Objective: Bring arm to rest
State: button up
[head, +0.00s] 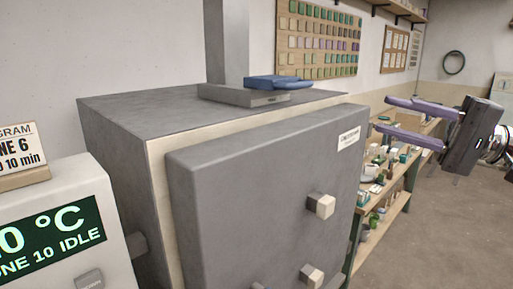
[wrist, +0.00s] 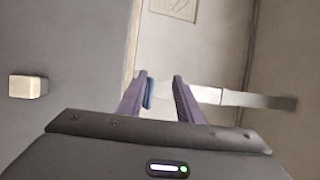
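My gripper (head: 384,114) is at the right in the head view, with two purple fingers pointing left toward the grey kiln. The fingers are apart and nothing shows between them in the head view. In the wrist view my gripper (wrist: 160,78) is also open; a blue patch behind its left finger looks like the blue item on the kiln. The gripper is in the air, right of the kiln door (head: 260,200), with no visible contact.
The grey kiln (head: 115,150) fills the middle, with a blue item (head: 278,82) on top. A control box (head: 65,235) with a display reading idle stands at left. A shelf bench (head: 393,200) with small wares stands behind the door's right edge. Floor at right is clear.

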notch_tip(320, 180, down, 22)
jog(key=w+f+m+h, duration=0.1)
jog(key=w+m+h, duration=0.1)
jog(key=m+h, duration=0.55)
jog(key=s+a+f+n+g+h, duration=0.4)
jog(key=s+f+n+h, duration=0.3)
jog(key=s+f+h, duration=0.45)
jog(key=s+a+f+n+t, duration=0.1)
jog(key=s+a+n+t, duration=0.1)
jog(key=s+a+n, duration=0.2)
jog(key=shift+s+a+f+y, duration=0.15)
jog(key=shift+s+a+y, duration=0.15)
jog(key=shift+s+a, duration=0.65)
jog(key=shift+s+d, duration=0.1)
